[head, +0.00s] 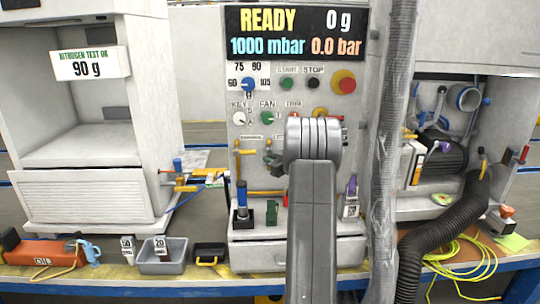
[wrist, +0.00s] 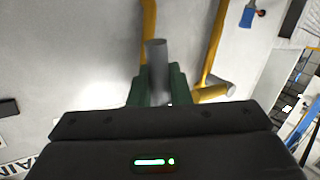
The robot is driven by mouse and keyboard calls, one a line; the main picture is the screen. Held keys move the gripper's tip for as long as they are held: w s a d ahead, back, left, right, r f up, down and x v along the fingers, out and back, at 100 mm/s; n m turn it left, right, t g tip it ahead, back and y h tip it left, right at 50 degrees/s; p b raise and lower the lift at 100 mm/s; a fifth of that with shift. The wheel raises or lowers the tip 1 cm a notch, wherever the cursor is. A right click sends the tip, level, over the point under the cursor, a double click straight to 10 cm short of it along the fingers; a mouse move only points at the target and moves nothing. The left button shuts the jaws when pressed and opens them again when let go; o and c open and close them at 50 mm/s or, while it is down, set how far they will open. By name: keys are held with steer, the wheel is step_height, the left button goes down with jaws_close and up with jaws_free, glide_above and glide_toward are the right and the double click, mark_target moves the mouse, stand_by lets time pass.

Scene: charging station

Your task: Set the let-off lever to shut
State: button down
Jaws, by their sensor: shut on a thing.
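My gripper (wrist: 155,88) shows its dark green fingers closed around a grey, round-ended lever handle (wrist: 155,52) in the wrist view. The handle stands in front of a pale panel, between two yellow pipes. I take it as the let-off lever, though its label is not readable here. In the head view my arm covers most of this part of the panel, and only a little of the gripper shows at its left side. The lever's pivot is hidden, so I cannot tell its setting.
The control panel has a display (head: 295,33) reading READY, 0 g, 1000 mbar and 0.0 bar. A ribbed grey hose (head: 392,130) hangs just right of my arm. A blue-handled tool (head: 242,200) stands on the ledge below. A grey bin (head: 162,258) sits at the front left.

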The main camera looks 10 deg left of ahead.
steer(key=n+h+p, duration=0.1)
steer(key=n+p, duration=0.1)
steer(key=d+r+n+h+p, duration=0.1)
steer(key=h+p, duration=0.1)
steer(key=p, duration=0.1)
steer(key=shift+w+r+n+g, duration=0.1)
steer(key=shift+w+n+g, duration=0.05)
steer(key=shift+n+g, duration=0.2)
steer(key=n+h, duration=0.1)
steer(key=h+p, duration=0.1)
steer(key=n+h+p, duration=0.1)
steer(key=shift+w+d+r+n, duration=0.1)
steer(key=shift+d+r+n, duration=0.15)
steer(key=shift+d+n, duration=0.1)
steer(key=shift+d+r+n+h+b, duration=0.1)
steer(key=shift+r+n+h+b, duration=0.1)
steer(key=shift+n+h+b, duration=0.35)
steer(key=shift+d+r+n+h+b, duration=0.1)
steer(key=shift+r+n+h+b, duration=0.1)
steer(key=shift+n+h, duration=0.6)
steer(key=shift+r+h, duration=0.15)
steer(key=shift+h, duration=0.3)
steer(key=c, duration=1.4)
jaws_free()
